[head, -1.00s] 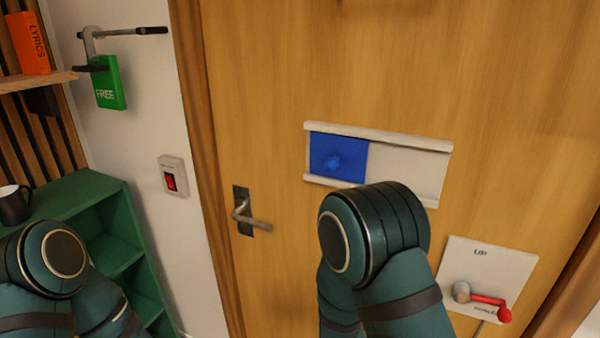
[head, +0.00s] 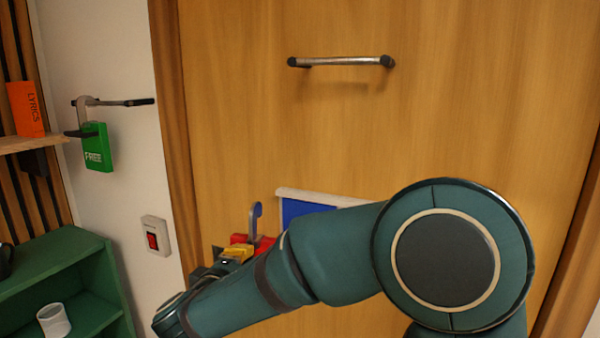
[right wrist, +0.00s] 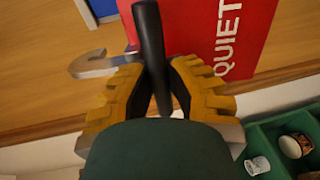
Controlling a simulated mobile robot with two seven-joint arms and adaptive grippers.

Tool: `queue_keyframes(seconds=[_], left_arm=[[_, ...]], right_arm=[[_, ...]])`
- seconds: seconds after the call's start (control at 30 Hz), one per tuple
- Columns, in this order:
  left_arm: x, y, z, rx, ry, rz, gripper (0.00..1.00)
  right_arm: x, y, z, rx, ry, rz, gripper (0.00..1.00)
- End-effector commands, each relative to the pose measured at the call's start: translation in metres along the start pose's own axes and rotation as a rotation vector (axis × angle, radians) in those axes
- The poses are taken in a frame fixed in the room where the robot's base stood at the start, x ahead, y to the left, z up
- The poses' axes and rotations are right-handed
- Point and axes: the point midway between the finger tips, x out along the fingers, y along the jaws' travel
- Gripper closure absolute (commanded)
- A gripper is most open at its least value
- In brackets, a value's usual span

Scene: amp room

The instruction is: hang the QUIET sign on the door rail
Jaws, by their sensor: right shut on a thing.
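The red QUIET sign (right wrist: 228,35) fills the upper right of the right wrist view, with a pale hook (right wrist: 90,65) at its left. My right gripper (right wrist: 155,85) has its yellow fingers shut on the sign's dark bar. In the head view my right gripper (head: 238,250) is low in front of the door, left of centre and partly behind my forearm. Only a red bit of the sign and its upright hook (head: 255,222) show there. The door rail (head: 341,62), a metal bar with dark ends, is empty, above and right of the hook. My left gripper is out of view.
A green FREE sign (head: 97,147) hangs on a wall rail (head: 125,102) at left. A red switch (head: 155,236) and a green shelf (head: 65,262) with a white cup (head: 54,320) are below. A sliding panel (head: 322,200) is partly hidden by my arm. The door around the rail is clear.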

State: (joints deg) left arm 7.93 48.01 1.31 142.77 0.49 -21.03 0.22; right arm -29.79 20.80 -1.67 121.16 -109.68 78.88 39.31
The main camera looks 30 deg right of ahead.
Motion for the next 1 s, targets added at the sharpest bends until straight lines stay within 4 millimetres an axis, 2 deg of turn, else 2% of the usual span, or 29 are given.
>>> queue_keyframes(seconds=[0.03, 0.2, 0.4, 0.5, 0.6, 0.7, 0.83, 1.0], left_arm=[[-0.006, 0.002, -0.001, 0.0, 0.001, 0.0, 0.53], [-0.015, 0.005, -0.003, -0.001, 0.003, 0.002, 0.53], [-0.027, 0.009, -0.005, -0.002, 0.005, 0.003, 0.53], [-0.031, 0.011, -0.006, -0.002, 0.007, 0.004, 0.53], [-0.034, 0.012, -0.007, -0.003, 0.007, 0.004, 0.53], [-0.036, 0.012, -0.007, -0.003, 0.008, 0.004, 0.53], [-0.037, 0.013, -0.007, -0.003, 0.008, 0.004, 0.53], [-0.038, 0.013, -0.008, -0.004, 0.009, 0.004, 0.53]], right_arm=[[-0.005, 0.032, 0.003, 0.016, -0.021, 0.014, 1.0], [-0.026, 0.119, 0.023, 0.026, -0.091, 0.047, 1.0], [-0.058, 0.212, 0.062, 0.03, -0.159, 0.086, 1.0], [-0.074, 0.249, 0.084, 0.029, -0.18, 0.102, 1.0], [-0.088, 0.276, 0.103, 0.025, -0.193, 0.115, 1.0], [-0.098, 0.292, 0.116, 0.022, -0.199, 0.124, 1.0], [-0.103, 0.302, 0.124, 0.018, -0.202, 0.129, 1.0], [-0.099, 0.304, 0.126, 0.016, -0.202, 0.13, 1.0]])
